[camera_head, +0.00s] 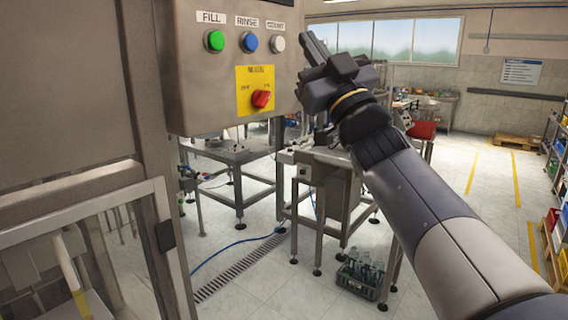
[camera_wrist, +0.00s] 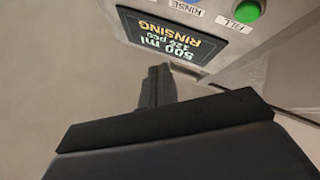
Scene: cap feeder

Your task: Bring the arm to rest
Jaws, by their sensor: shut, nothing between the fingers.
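My arm reaches up from the lower right in the head view. My gripper (camera_head: 312,44) is raised in front of the right side of the steel control panel (camera_head: 195,75), close to its right edge. The fingers are shut with nothing between them. They also show in the wrist view (camera_wrist: 157,88), dark and pointing at a plain grey-brown surface. I cannot tell from these views whether the fingers touch the panel.
The panel has a green FILL button (camera_head: 214,41), a blue RINSE button (camera_head: 249,42), a white COUNT button (camera_head: 278,42) and a red rotary switch (camera_head: 261,99). A display (camera_wrist: 175,36) reads RINSING. Steel tables stand behind. A crate of bottles (camera_head: 362,277) sits on the floor.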

